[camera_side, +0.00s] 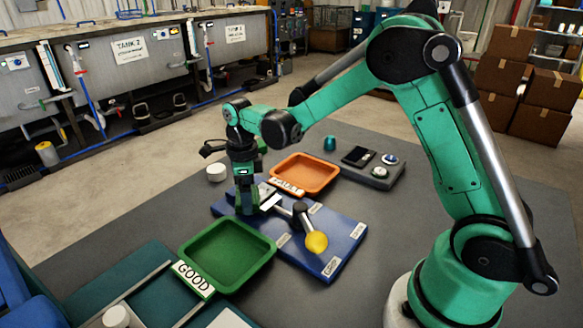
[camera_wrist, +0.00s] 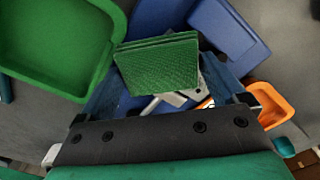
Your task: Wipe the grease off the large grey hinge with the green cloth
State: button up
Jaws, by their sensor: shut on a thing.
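My gripper (camera_side: 246,205) points down over the left part of the blue board (camera_side: 332,262). It is shut on the green cloth, a folded, ribbed pad (camera_wrist: 158,62) seen large in the wrist view. In the side view I cannot pick the cloth out from my green gripper. A pale grey metal piece (camera_wrist: 176,98), likely the large grey hinge, shows partly below the cloth in the wrist view. The cloth and gripper hide much of it. I cannot tell whether the cloth touches it, and no grease can be made out.
A green tray marked GOOD (camera_side: 189,258) stands in front left. An orange tray (camera_side: 330,186) is behind, with a grey stand (camera_side: 378,176) beyond. A white round container (camera_side: 216,172) stands left.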

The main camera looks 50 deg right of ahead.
jog(key=shift+a, duration=0.5)
jog(key=shift+r, duration=4.05)
jog(key=shift+f, duration=0.15)
